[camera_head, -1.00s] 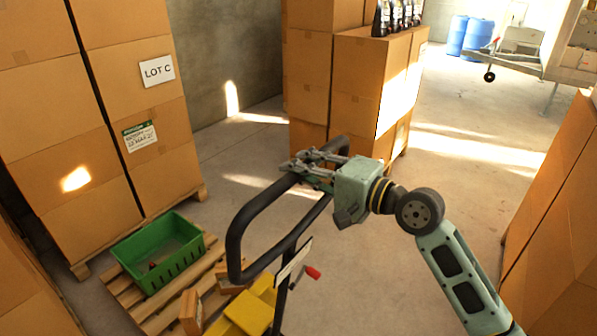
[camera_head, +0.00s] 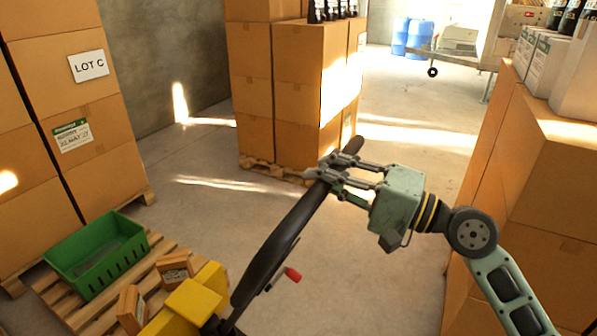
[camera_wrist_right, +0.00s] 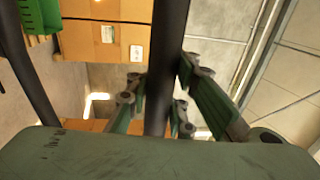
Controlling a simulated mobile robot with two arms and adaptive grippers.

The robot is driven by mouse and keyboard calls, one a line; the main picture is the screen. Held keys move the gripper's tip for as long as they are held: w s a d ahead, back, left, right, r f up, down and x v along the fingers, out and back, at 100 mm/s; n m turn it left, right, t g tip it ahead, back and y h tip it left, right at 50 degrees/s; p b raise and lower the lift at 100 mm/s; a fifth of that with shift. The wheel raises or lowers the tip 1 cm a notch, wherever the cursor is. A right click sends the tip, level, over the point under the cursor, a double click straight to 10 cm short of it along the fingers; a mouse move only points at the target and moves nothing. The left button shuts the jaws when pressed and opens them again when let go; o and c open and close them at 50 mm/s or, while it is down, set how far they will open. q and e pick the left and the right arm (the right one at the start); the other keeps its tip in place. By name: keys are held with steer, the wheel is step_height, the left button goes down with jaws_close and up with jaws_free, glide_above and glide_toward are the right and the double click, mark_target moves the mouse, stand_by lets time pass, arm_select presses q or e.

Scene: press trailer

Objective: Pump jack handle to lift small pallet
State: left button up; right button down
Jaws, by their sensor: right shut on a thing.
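The jack handle (camera_head: 283,237) is a black loop of tube, seen nearly edge-on in the head view and tilted, its top leaning to the right. My right gripper (camera_head: 328,175) is shut on the handle's upper part. In the right wrist view the black tube (camera_wrist_right: 166,70) passes between the fingers of my right gripper (camera_wrist_right: 158,100). A red lever (camera_head: 292,275) sits beside the handle's shaft. My left gripper is not in view.
Stacked cartons on a pallet (camera_head: 295,90) stand behind the handle. Tall carton stacks rise at the left (camera_head: 85,110) and right (camera_head: 545,190). Concrete floor (camera_head: 215,165) is open between them. Blue barrels (camera_head: 413,36) and a trailer (camera_head: 505,40) are farther back.

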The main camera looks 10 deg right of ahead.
steer(key=shift+d+r, duration=0.15)
steer(key=c, duration=1.6)
jaws_free()
steer(key=shift+s+d, duration=0.15)
steer(key=shift+o, duration=0.2)
steer(key=v, duration=1.2)
